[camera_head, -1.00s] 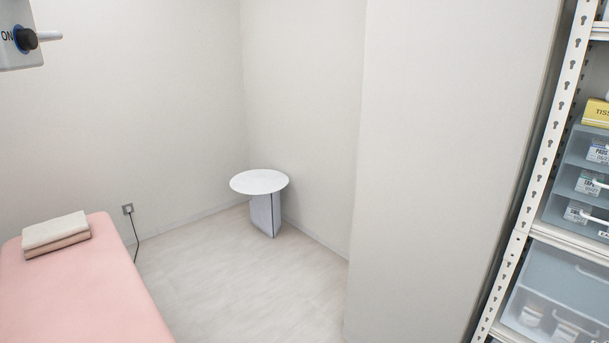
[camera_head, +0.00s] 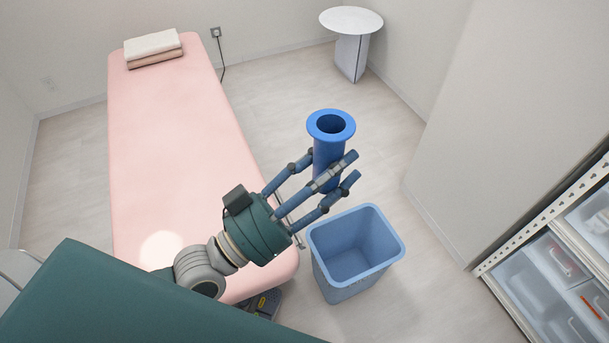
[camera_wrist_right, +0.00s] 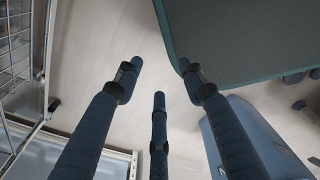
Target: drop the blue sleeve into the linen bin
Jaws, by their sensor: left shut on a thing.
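The blue sleeve (camera_head: 328,152) is a hollow tube with a wide flange at its top and stands upright in the air. My left gripper (camera_head: 335,175) is shut on it, its fingers around the tube's lower part and hiding some of it. The linen bin (camera_head: 323,263) is a light blue, open-topped bin on the floor, and its inside looks empty. In the head view the sleeve shows above and slightly left of the bin's opening. My right gripper (camera_wrist_right: 158,85) shows in the right wrist view with its fingers spread and nothing between them.
A pink treatment bed (camera_head: 185,150) with folded towels (camera_head: 152,45) stands to the left of the bin. A small round white table (camera_head: 351,20) stands by the back wall. A shelf unit with clear drawers (camera_head: 550,270) is at the right. Floor is clear behind the bin.

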